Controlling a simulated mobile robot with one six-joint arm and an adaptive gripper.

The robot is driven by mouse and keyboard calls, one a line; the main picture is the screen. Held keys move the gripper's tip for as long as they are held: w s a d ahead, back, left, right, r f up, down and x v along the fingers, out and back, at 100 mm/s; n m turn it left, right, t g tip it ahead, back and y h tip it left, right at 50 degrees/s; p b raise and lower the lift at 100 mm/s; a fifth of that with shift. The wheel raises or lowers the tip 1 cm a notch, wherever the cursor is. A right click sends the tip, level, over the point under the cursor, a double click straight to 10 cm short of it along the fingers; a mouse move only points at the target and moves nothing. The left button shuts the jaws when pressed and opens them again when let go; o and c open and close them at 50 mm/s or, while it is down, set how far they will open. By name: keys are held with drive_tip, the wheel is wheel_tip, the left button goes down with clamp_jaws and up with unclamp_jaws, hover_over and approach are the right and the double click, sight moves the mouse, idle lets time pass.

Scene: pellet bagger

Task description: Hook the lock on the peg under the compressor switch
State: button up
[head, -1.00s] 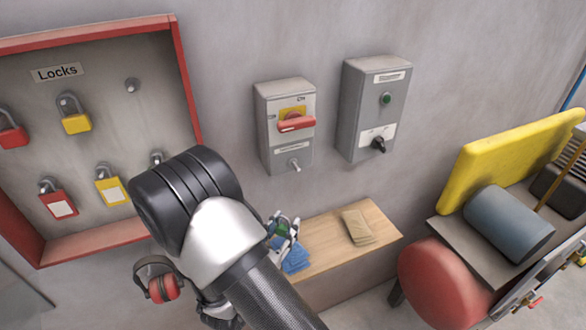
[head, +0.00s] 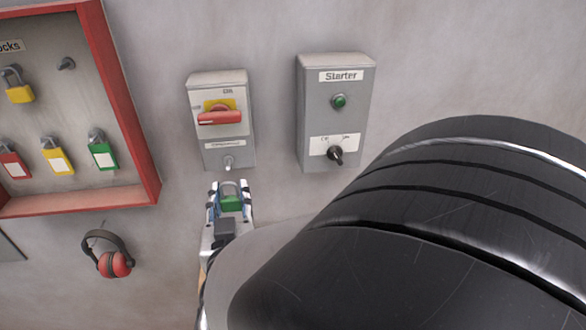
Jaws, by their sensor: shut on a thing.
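The grey switch box (head: 205,130) with a red handle (head: 220,118) on a yellow plate is on the wall left of centre. Its small label is too blurred to read surely. A short metal peg (head: 228,162) sticks out under that label. My gripper (head: 229,190) is just below the peg, pointing up the picture. It is shut on a green lock (head: 231,203), whose body shows between the fingers. The lock's shackle is towards the peg and appears apart from it; the depth between them is hard to tell.
A grey Starter box (head: 312,110) with a green button and black knob is on the wall to the right. A red-framed lock board (head: 128,100) with several locks is at left. Red ear defenders (head: 115,263) hang below it. My arm hides the lower right.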

drive_tip(key=shift+w+a, duration=0.45)
drive_tip(key=shift+w, duration=0.1)
drive_tip(key=f+x, duration=0.1)
drive_tip(key=x, duration=0.6)
idle(0.5)
drive_tip(key=shift+w+d+f+b, duration=0.1)
drive_tip(key=shift+d+f+b, duration=0.05)
drive_tip(key=shift+b, duration=0.2)
idle(0.4)
drive_tip(key=o, duration=1.1)
drive_tip(key=shift+w+f, duration=0.15)
drive_tip(key=shift+w, duration=0.2)
drive_tip(key=shift+o, duration=0.2)
drive_tip(key=shift+s, duration=0.1)
